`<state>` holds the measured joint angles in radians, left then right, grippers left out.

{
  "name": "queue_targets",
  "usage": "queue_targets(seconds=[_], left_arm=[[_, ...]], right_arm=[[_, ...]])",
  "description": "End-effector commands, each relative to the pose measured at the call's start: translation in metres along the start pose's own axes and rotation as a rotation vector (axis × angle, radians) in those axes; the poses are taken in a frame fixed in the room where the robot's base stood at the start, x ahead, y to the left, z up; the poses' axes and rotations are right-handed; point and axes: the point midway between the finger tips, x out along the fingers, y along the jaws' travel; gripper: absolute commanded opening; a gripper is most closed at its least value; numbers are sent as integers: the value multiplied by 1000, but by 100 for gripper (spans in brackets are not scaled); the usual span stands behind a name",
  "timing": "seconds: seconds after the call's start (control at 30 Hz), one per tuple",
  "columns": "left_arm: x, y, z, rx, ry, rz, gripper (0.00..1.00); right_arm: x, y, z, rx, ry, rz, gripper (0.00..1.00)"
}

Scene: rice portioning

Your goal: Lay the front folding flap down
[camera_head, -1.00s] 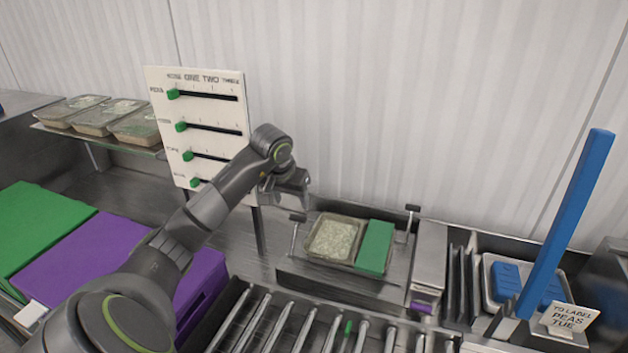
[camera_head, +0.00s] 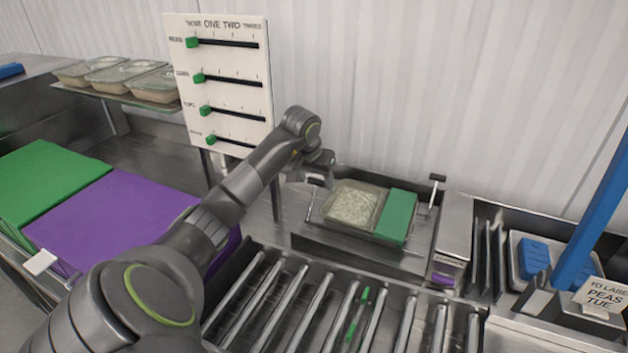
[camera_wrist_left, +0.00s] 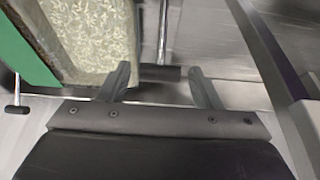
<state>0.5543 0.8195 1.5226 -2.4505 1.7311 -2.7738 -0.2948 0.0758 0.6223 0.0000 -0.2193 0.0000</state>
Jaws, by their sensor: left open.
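A shallow metal station (camera_head: 330,247) holds a rice-filled tray (camera_head: 352,207) with a green panel (camera_head: 396,216) on its right. I cannot tell for sure which part is the front folding flap. A rod with a black crossbar handle (camera_head: 437,178) stands at the station's right. A matching handle (camera_wrist_left: 160,73) shows in the left wrist view, between my open left fingers, apart from both. My left gripper (camera_head: 318,172) hangs at the tray's back left corner; it also shows in the left wrist view (camera_wrist_left: 160,82). Its fingertips are hidden in the head view. My right gripper is out of view.
Rollers (camera_head: 320,300) run in front of the station, with green pieces among them. A slider board (camera_head: 225,80) stands behind my left arm. Purple (camera_head: 110,225) and green (camera_head: 45,185) blocks lie left. A blue post (camera_head: 600,215) and a label card (camera_head: 603,293) stand right.

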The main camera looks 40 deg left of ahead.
Motion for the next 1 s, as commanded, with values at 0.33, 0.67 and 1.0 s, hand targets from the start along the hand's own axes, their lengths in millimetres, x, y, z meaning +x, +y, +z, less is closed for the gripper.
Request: queue_targets(seconds=[0.33, 0.67, 1.0], left_arm=[[0, 0, 0, 0, 0, 0, 52], [-9, 0, 7, 0, 0, 0, 52], [-18, 0, 18, 1, -1, 0, 52]], right_arm=[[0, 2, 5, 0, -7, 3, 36], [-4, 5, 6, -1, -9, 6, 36], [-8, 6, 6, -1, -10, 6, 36]])
